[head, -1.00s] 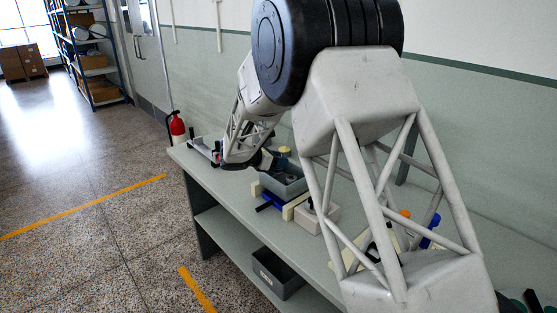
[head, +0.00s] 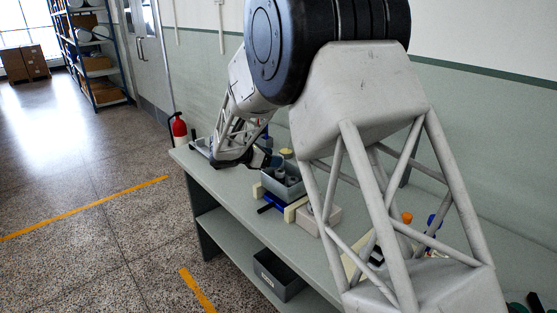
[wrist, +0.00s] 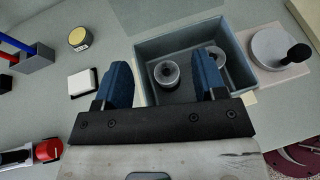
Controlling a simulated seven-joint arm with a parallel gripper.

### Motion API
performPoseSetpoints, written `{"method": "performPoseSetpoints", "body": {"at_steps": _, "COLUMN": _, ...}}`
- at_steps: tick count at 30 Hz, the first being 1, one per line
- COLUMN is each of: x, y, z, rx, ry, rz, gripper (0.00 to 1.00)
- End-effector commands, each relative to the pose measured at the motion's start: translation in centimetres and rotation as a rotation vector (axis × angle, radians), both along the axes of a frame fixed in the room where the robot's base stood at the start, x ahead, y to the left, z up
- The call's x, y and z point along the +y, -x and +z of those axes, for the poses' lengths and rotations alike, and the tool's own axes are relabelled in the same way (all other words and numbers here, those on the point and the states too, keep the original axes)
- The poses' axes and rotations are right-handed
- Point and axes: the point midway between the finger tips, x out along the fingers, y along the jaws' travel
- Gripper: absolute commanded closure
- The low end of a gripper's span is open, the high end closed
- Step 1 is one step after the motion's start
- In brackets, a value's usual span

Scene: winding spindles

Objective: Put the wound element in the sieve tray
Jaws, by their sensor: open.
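A grey-blue open bin (wrist: 143,51) is on the bench ahead of my gripper in the wrist view; it also shows in the head view (head: 284,190). Inside it stands a round grey spool-like piece (wrist: 166,73), which looks like the wound element. A second round grey piece (wrist: 218,55) is in the bin to its right, partly hidden by my right finger. My gripper (wrist: 164,82) is open, its blue fingers spread either side of the spool in the picture, nothing held. Height above the spool is unclear. I cannot pick out a sieve tray for certain.
Right of the bin, a round grey disc with a black knob (wrist: 272,48) sits on a pale board. To the left are a yellow-topped round pot (wrist: 78,39), a white pad (wrist: 82,82) and a pen holder (wrist: 35,60). A red-ended tool (wrist: 47,150) lies lower left.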

Motion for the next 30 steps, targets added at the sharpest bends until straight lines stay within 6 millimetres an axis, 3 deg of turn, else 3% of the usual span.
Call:
{"method": "performPoseSetpoints", "body": {"at_steps": 9, "x": 4.1, "y": 2.7, "z": 2.0, "rx": 0.000, "ry": 0.001, "rz": 0.003, "gripper": 0.35}}
{"method": "performPoseSetpoints", "body": {"at_steps": 15, "x": 5.6, "y": 3.8, "z": 2.7, "rx": 0.002, "ry": 0.000, "rz": 0.002, "gripper": 0.35}}
{"method": "performPoseSetpoints", "body": {"at_steps": 30, "x": 6.2, "y": 4.1, "z": 3.0, "rx": 0.001, "ry": 0.001, "rz": -0.001, "gripper": 0.35}}
